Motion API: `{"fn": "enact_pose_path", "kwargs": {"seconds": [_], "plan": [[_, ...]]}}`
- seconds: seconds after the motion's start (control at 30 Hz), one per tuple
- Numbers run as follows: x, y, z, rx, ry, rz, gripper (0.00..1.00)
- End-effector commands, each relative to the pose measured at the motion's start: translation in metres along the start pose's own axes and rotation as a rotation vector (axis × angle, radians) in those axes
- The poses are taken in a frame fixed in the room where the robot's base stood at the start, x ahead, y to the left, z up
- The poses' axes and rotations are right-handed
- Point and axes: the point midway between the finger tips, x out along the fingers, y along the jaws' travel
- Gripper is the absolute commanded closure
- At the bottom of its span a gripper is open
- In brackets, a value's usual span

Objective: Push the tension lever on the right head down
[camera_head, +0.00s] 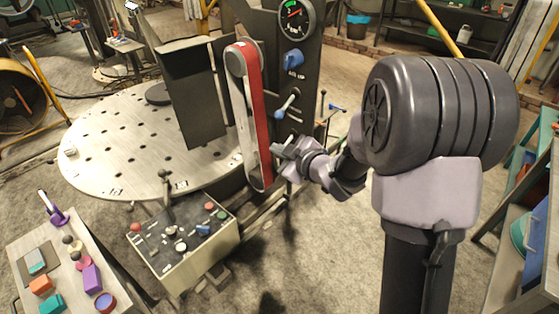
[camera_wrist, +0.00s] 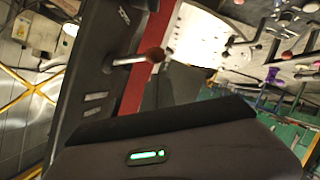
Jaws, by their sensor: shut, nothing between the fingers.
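The right head is a dark upright column (camera_head: 294,75) carrying a gauge, a blue knob and a light-blue-handled lever (camera_head: 286,106). A red and pale belt arm (camera_head: 250,110) stands left of it. My gripper (camera_head: 279,150) is shut and empty, below the light-blue lever and close to the column's lower part. In the wrist view a lever with a brown-red ball (camera_wrist: 153,55) sticks out from the dark column face (camera_wrist: 100,70), ahead of my gripper's dark body. I cannot tell whether the ball touches my gripper; in the head view this lever seems hidden.
A round perforated table (camera_head: 110,150) lies left of the column. A control box (camera_head: 180,245) with several knobs and levers stands in front. A small bench (camera_head: 70,270) with coloured items is at lower left. Open floor (camera_head: 320,260) lies below my arm.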

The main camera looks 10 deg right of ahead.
Motion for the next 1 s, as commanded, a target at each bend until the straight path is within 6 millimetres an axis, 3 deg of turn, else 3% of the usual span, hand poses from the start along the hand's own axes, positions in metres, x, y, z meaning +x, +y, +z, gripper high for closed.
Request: {"fn": "enact_pose_path", "kwargs": {"seconds": [0.2,1.0], "plan": [[0.0040,-0.0058,0.0081,-0.032,0.002,0.015,1.00],[0.0049,-0.0070,0.0104,-0.026,-0.002,0.013,1.00]]}}
